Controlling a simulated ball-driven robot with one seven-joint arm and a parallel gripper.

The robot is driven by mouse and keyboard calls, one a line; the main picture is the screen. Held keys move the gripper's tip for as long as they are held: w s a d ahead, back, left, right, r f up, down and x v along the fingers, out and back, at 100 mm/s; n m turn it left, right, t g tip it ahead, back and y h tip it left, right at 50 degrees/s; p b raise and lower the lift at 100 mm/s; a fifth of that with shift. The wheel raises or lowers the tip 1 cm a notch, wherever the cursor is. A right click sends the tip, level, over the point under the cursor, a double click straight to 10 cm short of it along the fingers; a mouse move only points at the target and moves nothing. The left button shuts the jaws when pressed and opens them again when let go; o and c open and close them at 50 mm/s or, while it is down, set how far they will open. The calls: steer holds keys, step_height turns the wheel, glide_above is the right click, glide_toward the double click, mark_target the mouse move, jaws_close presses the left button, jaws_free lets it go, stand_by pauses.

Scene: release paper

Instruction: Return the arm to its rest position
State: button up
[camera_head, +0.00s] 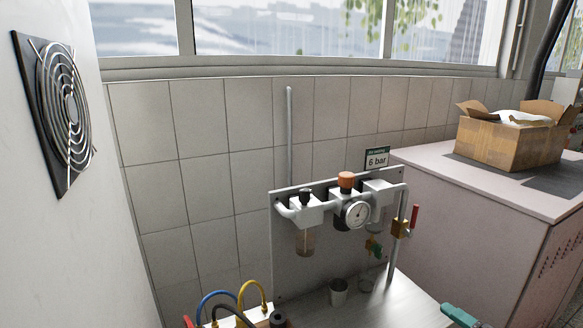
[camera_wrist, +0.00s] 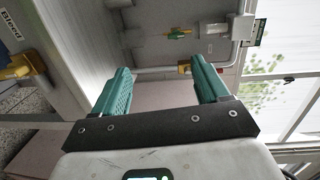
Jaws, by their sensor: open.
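My gripper (camera_wrist: 157,90) shows in the wrist view with its two green fingers wide apart and nothing between them. In the head view only a green fingertip (camera_head: 461,316) shows at the bottom edge, right of the metal bench top. The rest of my arm is out of the head view. The wrist view is turned on its side, with the window at the right and the bench at the left.
A pipe panel (camera_head: 330,205) with a gauge (camera_head: 356,213), an orange knob (camera_head: 346,180) and a red-handled valve (camera_head: 401,227) stands behind the bench (camera_head: 385,308). Small cups (camera_head: 338,292) stand on it. A cardboard box (camera_head: 508,140) sits on the right counter (camera_head: 440,178). A fan grille (camera_head: 62,115) is at left.

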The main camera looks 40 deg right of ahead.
steer(key=w+a+f+n+g+y, duration=0.25)
steer(key=a+f+n+g, duration=0.2)
steer(key=a, duration=0.45)
steer(key=w+a+f+n+g+y, duration=0.1)
steer(key=a+f+n+g+y, duration=0.35)
steer(key=a, duration=0.45)
steer(key=s+a+f+n+g+h, duration=0.3)
steer(key=s+a+n+g, duration=0.3)
steer(key=s+a+n, duration=0.4)
steer(key=shift+a+f+g+h, duration=0.25)
steer(key=shift+a+g+h, duration=0.25)
steer(key=shift+a, duration=0.7)
